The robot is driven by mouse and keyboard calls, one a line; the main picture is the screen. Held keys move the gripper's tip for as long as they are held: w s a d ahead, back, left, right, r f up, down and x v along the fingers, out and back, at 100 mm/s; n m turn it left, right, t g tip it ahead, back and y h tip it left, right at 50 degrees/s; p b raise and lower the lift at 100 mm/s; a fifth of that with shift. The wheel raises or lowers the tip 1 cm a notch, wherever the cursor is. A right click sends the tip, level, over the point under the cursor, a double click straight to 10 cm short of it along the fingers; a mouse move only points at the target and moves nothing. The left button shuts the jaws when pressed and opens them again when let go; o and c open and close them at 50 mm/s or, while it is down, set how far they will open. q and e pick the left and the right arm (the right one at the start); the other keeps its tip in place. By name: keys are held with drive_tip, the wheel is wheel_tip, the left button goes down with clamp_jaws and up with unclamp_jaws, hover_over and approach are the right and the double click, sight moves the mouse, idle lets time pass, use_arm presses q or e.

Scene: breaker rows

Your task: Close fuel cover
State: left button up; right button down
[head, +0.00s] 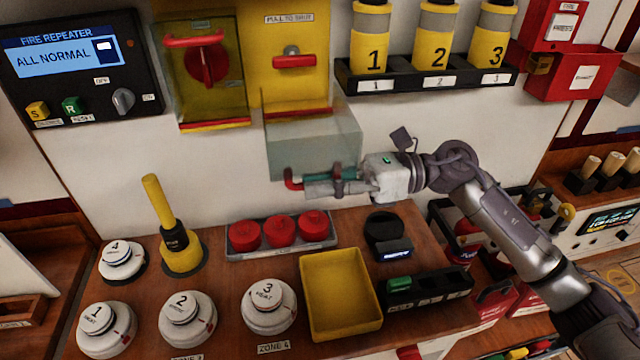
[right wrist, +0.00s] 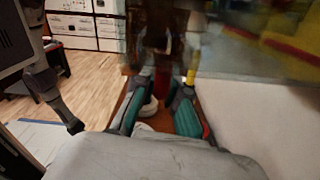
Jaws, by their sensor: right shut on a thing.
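The clear fuel cover (head: 315,140) hangs open below the yellow panel (head: 290,88) marked "PULL TO SHUT". It joins the panel along a red strip and tilts out from the wall. A red T-handle (head: 294,61) on the panel is uncovered. My right gripper (head: 308,184) comes in from the right and is shut on the cover's red handle (head: 291,182) at its lower edge; the fingers hide most of that handle. In the right wrist view the fingers (right wrist: 158,112) point ahead, with blurred red between them. My left gripper is not in view.
A similar clear cover (head: 228,95) at left lies over a red rotary handle. Yellow cylinders (head: 434,40) stand in a rack at upper right. Below are a yellow tray (head: 341,330), red buttons (head: 282,230), a yellow lever (head: 160,205) and round white detectors on the bench.

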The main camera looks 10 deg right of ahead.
sight(323, 146)
drive_tip(key=r, duration=0.1)
drive_tip(key=r+m+p, duration=0.1)
drive_tip(key=r+m, duration=0.1)
drive_tip(key=shift+s+r+p, duration=0.2)
drive_tip(key=shift+s+p, duration=0.05)
drive_tip(key=shift+p, duration=0.05)
drive_tip(key=shift+r+m+p, duration=0.3)
drive_tip(key=shift+r+m, duration=0.45)
drive_tip(key=shift+m, duration=0.05)
drive_tip(key=shift+r, duration=0.3)
drive_tip(key=shift+w+r, duration=0.1)
drive_tip(key=shift+r, duration=0.6)
drive_tip(key=c, duration=1.2)
unclamp_jaws()
drive_tip(key=shift+d, duration=0.1)
